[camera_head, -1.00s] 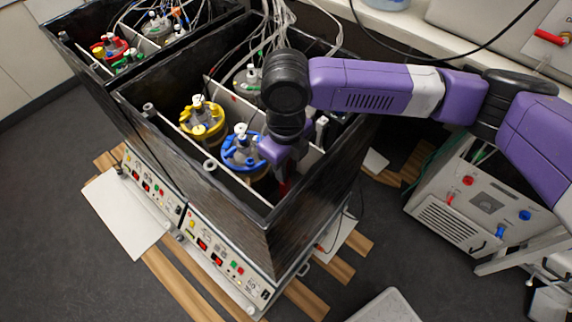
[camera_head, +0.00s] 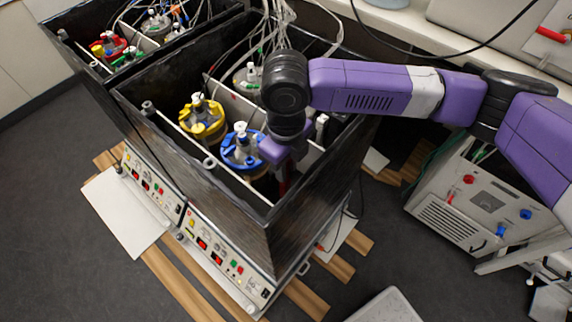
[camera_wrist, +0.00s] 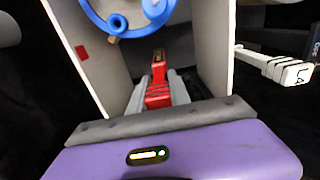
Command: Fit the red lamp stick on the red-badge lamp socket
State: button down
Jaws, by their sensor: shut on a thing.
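The red lamp stick (camera_wrist: 158,96) is held between the grey fingers of my gripper (camera_wrist: 161,84), pointing away from the wrist. In the head view, a small red part of the stick (camera_head: 283,186) shows below my gripper (camera_head: 284,168), inside the near black box. I cannot make out a socket at the badge. The stick's far end lies between two light panels, just below a blue ring in the picture; whether it touches anything is unclear.
The blue-ringed vessel (camera_head: 243,150) stands close left of my gripper, with a yellow-topped vessel (camera_head: 203,118) beyond it. The black box wall (camera_head: 312,195) rises close by on the right. A white labelled piece (camera_wrist: 288,71) sticks out at the right of the wrist view.

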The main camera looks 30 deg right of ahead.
jog(key=shift+f, duration=0.1)
jog(key=c, duration=1.1)
grip_release()
jog(key=shift+r+p, duration=0.5)
jog(key=shift+r, duration=3.4)
jog(key=shift+r, duration=0.1)
